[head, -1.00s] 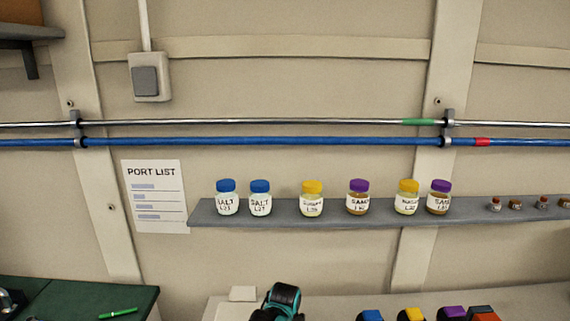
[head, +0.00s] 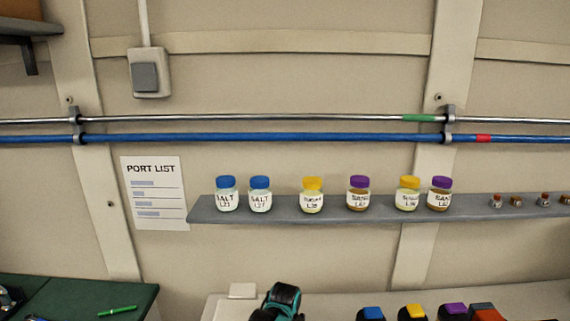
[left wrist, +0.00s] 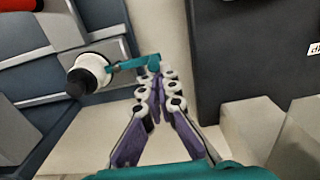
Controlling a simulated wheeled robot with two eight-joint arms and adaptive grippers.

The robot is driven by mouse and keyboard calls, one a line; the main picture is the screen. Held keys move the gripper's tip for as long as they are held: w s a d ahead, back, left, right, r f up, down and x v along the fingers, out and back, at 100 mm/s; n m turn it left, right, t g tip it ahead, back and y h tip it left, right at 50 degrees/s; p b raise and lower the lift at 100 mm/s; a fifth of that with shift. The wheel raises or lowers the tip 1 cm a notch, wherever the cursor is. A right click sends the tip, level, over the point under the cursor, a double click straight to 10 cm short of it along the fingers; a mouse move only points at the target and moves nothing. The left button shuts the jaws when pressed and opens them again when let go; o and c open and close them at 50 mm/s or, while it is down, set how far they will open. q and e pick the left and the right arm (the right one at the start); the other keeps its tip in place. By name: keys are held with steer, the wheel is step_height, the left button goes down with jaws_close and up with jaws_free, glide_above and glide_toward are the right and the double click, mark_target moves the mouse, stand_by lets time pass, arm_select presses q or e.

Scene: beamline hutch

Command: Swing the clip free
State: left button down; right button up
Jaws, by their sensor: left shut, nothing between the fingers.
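In the left wrist view, a teal clip arm (left wrist: 130,65) reaches right from a round white and black knob (left wrist: 90,72). Its far end lies at the tips of my left gripper (left wrist: 155,72). The gripper's purple fingers are closed together with nothing between them. I cannot tell whether the tips touch the clip. The clip is not recognisable in the head view, and my right gripper is in neither view.
A dark box (left wrist: 250,50) stands right of the fingers, with pale blocks (left wrist: 255,125) below it. In the head view, a grey shelf (head: 300,211) holds several jars under a blue pipe (head: 260,139). A green bench top (head: 75,300) is at lower left.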

arm_select(q)
steer(key=shift+s+a, duration=0.15)
steer(key=shift+s, duration=1.25)
